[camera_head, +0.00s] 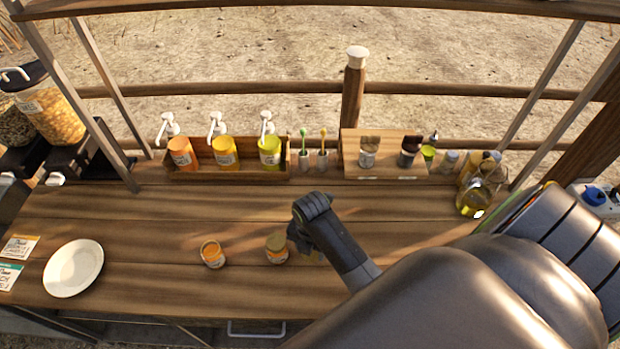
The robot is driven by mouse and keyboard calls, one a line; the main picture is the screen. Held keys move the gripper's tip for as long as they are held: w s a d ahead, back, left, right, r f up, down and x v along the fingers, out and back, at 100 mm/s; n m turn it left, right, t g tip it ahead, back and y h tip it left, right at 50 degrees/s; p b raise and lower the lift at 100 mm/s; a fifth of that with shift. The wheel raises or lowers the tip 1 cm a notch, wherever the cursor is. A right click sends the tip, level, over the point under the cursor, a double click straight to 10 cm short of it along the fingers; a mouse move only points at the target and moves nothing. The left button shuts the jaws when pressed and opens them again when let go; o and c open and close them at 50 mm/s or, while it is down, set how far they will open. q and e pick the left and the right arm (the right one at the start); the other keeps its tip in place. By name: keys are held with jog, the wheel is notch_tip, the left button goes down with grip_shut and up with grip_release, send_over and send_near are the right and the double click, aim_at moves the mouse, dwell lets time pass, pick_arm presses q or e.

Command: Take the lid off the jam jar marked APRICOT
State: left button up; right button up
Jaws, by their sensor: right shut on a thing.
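Two small jam jars stand on the wooden counter (150,215). The left jar (212,254) is orange with a pale label and an orange top. The right jar (277,248) has a darker, golden-brown top and a pale label. The labels are too small to read, so I cannot tell which is marked APRICOT. My right gripper (298,236) is just right of the right jar, close to its top edge. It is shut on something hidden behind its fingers. A small tan patch shows below it, too covered to identify. My left gripper is not in view.
A white plate (73,268) and printed cards (20,247) lie at the left. The counter between plate and jars is clear.

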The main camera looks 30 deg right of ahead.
aim_at(311, 256)
jog(key=f, duration=0.3)
jog(key=shift+s+p, duration=0.2)
jog(key=shift+p, duration=0.1)
jog(key=shift+w+f, duration=0.1)
jog(key=shift+f, duration=0.3)
jog(key=shift+f, duration=0.15)
jog(key=o, duration=1.1)
